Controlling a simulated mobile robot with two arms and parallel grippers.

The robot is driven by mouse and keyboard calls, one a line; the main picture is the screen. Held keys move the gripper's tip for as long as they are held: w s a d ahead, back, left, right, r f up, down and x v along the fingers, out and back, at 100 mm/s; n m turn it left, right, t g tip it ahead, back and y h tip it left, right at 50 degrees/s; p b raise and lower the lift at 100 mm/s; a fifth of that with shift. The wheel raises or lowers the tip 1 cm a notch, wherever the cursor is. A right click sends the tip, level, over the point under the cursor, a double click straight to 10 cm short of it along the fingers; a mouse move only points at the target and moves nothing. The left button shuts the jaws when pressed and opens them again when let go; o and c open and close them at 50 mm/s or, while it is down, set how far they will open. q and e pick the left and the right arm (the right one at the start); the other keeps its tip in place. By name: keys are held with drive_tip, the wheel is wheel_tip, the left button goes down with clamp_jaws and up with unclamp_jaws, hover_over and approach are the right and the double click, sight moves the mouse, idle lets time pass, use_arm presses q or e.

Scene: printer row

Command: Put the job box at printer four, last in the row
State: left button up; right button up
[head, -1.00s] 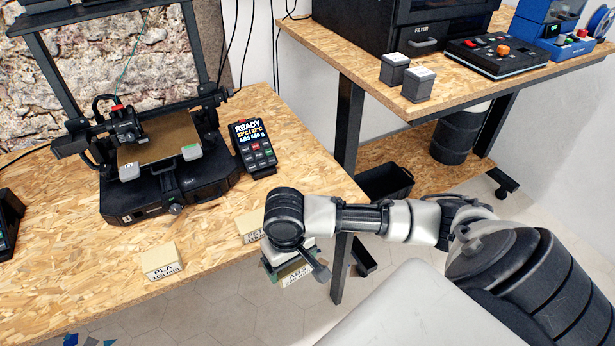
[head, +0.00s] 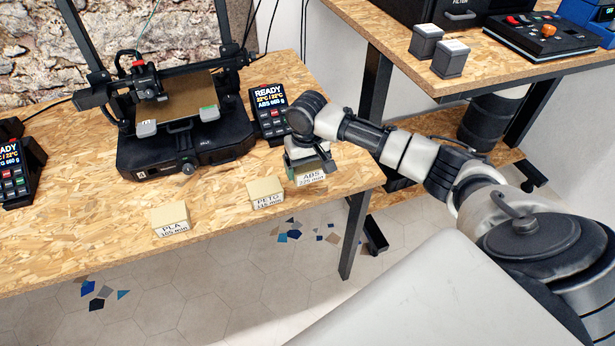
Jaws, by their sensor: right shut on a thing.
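My right gripper (head: 308,160) points down and is shut on the box labelled ABS (head: 312,178). The box is at the table's front right, just right of the PETG box (head: 266,194); whether it touches the tabletop is unclear. The gripper hides its top. The PLA box (head: 171,219) sits farther left near the front edge. Behind them stands a black printer (head: 185,150) with a brown bed. The display (head: 271,112) to its right reads READY and ABS. My left gripper is not in view.
The wooden table (head: 80,240) has bare room at its front left. Another display (head: 17,172) stands at the left edge. A higher bench (head: 395,45) at the right carries two small grey-topped boxes (head: 449,58) and a control panel (head: 550,38).

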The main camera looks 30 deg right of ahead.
sight(308, 177)
drive_tip(key=shift+f, duration=2)
drive_tip(key=o, duration=0.8)
drive_tip(key=shift+f, duration=0.1)
wheel_tip(308, 177, up, 12)
drive_tip(key=shift+r+p, duration=0.15)
drive_tip(key=shift+p, duration=0.15)
